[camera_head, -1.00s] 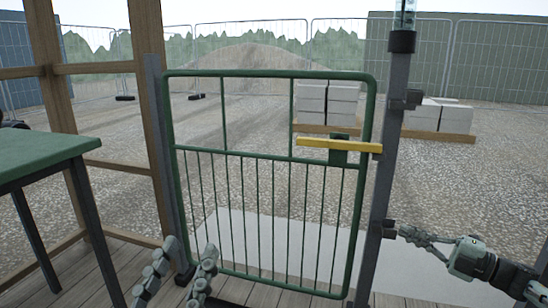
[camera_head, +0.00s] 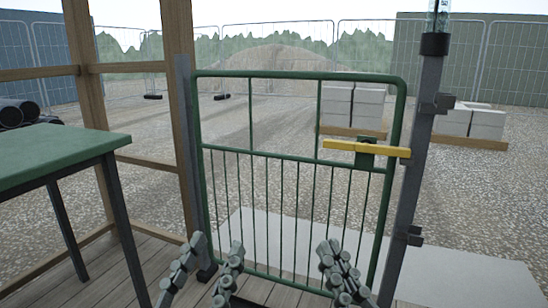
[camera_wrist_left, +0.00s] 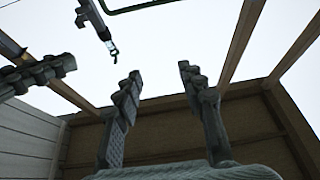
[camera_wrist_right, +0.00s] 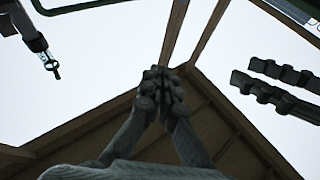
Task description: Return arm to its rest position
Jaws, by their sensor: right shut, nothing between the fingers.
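My right gripper (camera_head: 338,258) is at the bottom of the head view, in front of the gate's lower bars. Its fingers are together and empty, as the right wrist view (camera_wrist_right: 160,80) shows. My left gripper (camera_head: 212,250) is left of it at the bottom, pointing up. Its fingers stand apart with nothing between them, also in the left wrist view (camera_wrist_left: 158,80). Neither gripper appears to hold the gate. The green barred gate (camera_head: 296,75) stands upright between two grey posts. Its yellow latch bar (camera_head: 345,147) reaches across to the right post (camera_head: 408,180).
A green-topped table (camera_head: 55,155) stands at the left. Wooden hut framing (camera_head: 176,110) rises beside the gate. Beyond the gate are a pale slab (camera_head: 450,275), gravel and block stacks (camera_head: 352,105). Mesh fencing crosses the back.

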